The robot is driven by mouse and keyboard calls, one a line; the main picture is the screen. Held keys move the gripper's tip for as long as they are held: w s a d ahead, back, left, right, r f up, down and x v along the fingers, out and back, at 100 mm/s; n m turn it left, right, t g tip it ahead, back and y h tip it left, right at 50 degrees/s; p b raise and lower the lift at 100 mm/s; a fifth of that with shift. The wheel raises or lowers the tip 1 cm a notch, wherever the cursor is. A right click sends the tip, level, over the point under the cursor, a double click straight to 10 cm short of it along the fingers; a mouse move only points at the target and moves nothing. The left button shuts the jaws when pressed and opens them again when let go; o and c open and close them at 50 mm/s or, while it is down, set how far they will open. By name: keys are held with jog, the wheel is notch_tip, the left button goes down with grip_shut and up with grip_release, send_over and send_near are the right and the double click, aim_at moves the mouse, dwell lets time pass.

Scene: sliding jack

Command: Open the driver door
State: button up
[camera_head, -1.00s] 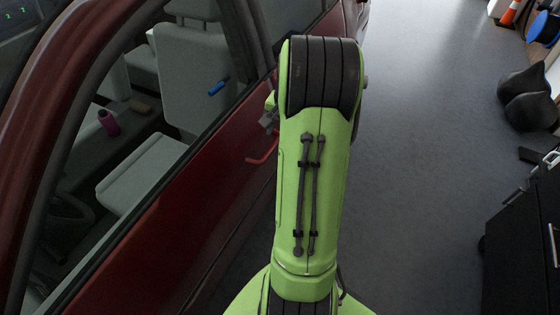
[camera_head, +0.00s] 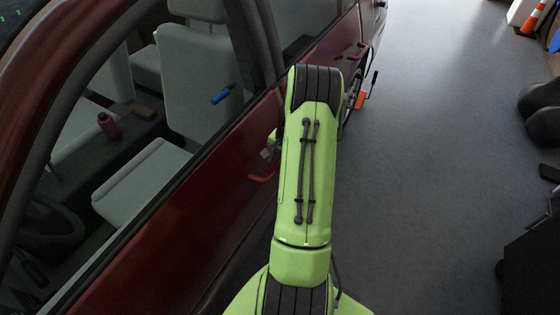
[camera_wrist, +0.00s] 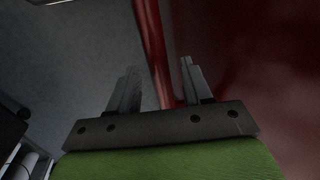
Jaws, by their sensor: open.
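The dark red driver door (camera_head: 185,225) runs along the left of the head view, below its window. Its red handle (camera_head: 264,177) sticks out from the door, left of my green arm. My gripper (camera_head: 268,153) shows only partly beside the arm, close above the handle in the picture. In the wrist view my gripper (camera_wrist: 158,80) has its two fingers apart. A bright red strip (camera_wrist: 153,45) runs between them, beside the dark red panel. I cannot tell whether this strip is the handle or a door edge, or whether the fingers touch it.
A second red handle (camera_head: 352,52) and an orange object (camera_head: 361,98) are farther along the car. Grey floor (camera_head: 430,170) lies open right of my arm. A black cabinet (camera_head: 535,255) stands at the right edge, with a traffic cone (camera_head: 535,16) far back.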

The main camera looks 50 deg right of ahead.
jog(key=shift+c, duration=0.3)
grip_shut()
jog(key=shift+s, duration=0.1)
